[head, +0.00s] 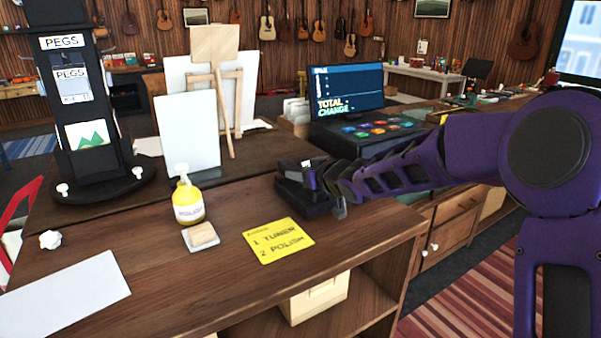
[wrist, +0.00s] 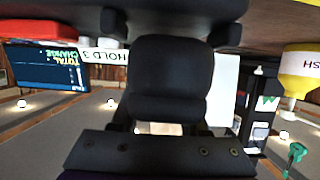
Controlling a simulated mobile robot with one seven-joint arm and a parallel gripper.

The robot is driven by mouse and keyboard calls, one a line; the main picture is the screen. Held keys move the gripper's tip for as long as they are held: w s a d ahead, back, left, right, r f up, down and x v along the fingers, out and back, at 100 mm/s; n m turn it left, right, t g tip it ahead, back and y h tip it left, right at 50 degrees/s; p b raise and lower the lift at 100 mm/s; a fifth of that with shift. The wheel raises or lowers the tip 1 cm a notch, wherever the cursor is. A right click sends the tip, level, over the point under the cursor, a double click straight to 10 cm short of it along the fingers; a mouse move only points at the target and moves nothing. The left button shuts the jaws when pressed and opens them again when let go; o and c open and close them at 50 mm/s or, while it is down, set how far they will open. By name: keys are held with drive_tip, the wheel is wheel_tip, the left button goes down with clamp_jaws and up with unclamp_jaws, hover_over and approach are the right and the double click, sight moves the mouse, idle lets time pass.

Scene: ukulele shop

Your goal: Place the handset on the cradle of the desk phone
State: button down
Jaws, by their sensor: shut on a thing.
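The black desk phone (head: 303,203) sits on the wooden counter near its right end, partly hidden behind my gripper. My gripper (head: 324,186) is at the phone and is shut on the dark handset (head: 290,168), just over or against the phone. In the wrist view, which is upside down, the handset (wrist: 172,80) fills the middle as a rounded black block. A dark body, likely the phone (wrist: 180,15), is at the top edge there. I cannot tell whether the handset touches the cradle.
A yellow note (head: 279,241) lies in front of the phone. A register screen (head: 347,90) is behind. The counter's front left holds a white sheet (head: 65,295).

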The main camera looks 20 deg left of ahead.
drive_tip(key=shift+f+b, duration=0.45)
drive_tip(key=shift+f, duration=0.05)
drive_tip(key=shift+c, duration=1.6)
unclamp_jaws()
